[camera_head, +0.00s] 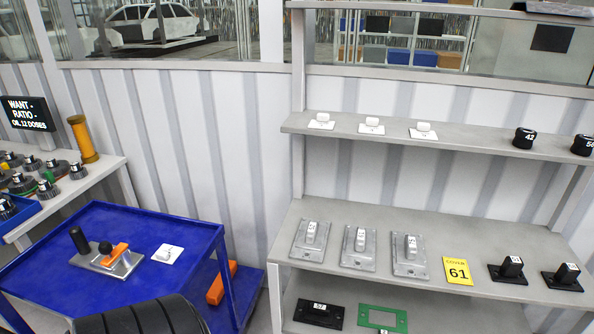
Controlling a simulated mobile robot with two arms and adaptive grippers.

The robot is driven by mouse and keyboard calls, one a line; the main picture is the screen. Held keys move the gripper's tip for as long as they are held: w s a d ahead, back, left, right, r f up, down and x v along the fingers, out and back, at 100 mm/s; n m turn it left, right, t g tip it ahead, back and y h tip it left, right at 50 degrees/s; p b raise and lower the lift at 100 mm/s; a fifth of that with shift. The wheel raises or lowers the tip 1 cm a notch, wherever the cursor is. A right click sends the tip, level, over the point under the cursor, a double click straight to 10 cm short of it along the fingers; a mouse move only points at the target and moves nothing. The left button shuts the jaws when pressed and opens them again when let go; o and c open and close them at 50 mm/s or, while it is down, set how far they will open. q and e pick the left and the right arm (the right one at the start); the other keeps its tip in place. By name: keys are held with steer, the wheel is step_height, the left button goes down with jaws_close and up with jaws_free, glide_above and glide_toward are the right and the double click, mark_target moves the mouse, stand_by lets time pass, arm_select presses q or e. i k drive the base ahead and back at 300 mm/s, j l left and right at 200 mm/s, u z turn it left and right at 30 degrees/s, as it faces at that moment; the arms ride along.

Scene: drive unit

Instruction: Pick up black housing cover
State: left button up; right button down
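Two black block-shaped parts, each on a flat black base, stand at the right of the middle shelf; one is the nearer-to-card black part (510,269), the other the far-right black part (566,277). A yellow card (457,270) reading "COVER 61" lies just left of them. A flat black plate with a white label (319,312) lies on the lower shelf. I cannot tell from the picture which black part is the housing cover.
Several grey plates with upright blocks (358,248) fill the middle shelf's left part. A green frame (382,319) lies on the lower shelf. The upper shelf holds white parts (371,125) and black knobs (524,138). A blue cart (150,225) carries a partly assembled unit (107,259).

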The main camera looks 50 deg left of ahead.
mark_target(313, 313)
steer(key=i+j+u, duration=0.15)
steer(key=i+u, duration=0.3)
steer(key=i+j+u, duration=0.1)
steer(key=i+u, duration=0.15)
steer(key=u, duration=0.25)
steer(key=i+u, duration=0.45)
steer(key=i+l+u, duration=0.1)
steer(key=i+u, duration=0.15)
steer(key=u, duration=0.25)
